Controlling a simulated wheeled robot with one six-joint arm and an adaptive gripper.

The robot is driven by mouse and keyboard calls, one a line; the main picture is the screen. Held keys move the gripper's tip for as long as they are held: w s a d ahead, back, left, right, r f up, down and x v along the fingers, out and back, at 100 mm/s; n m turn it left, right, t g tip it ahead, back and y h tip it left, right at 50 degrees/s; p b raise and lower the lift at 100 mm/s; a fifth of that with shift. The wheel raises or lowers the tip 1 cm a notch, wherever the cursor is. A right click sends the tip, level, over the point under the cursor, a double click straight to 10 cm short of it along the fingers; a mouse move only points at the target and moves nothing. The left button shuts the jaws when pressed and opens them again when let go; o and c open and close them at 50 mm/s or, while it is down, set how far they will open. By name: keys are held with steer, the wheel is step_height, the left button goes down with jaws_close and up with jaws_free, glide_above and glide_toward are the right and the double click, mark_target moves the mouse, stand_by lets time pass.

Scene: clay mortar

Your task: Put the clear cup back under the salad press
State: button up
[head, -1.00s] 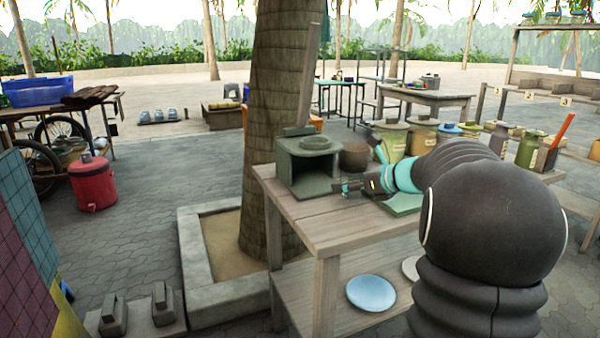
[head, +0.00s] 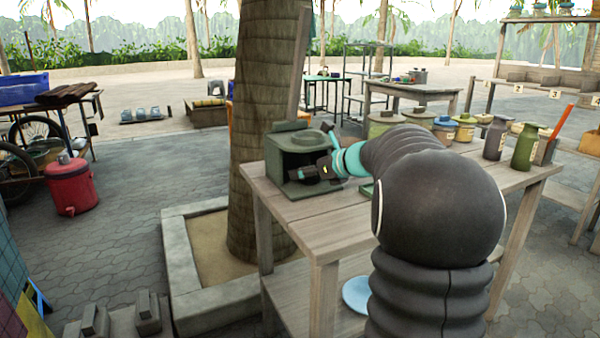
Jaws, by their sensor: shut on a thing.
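The salad press (head: 277,160), a grey-green box with an open front and a round fitting on top, stands at the left end of the wooden table. My gripper (head: 303,175), dark with turquoise parts, is at the press's open front, low and close to the floor of the opening. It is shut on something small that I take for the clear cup. The cup is too small and see-through to make out here, and my gripper and arm cover part of the opening. I cannot tell whether the cup is inside the press.
The wooden table (head: 320,213) has bare room in front of the press. Several lidded jars (head: 384,124) stand behind my arm; green (head: 526,148) and dark (head: 495,138) bottles stand at the right. A palm trunk (head: 262,110) rises close behind the press. A blue plate (head: 358,294) lies on the lower shelf.

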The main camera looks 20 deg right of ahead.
steer(key=shift+w+a, duration=0.1)
steer(key=shift+a, duration=0.1)
steer(key=shift+f, duration=0.1)
steer(key=o, duration=1.2)
steer(key=shift+c, duration=0.2)
steer(key=shift+d+r, duration=0.1)
steer(key=shift+r, duration=0.15)
steer(key=v, duration=1.2)
steer(key=shift+f, duration=0.1)
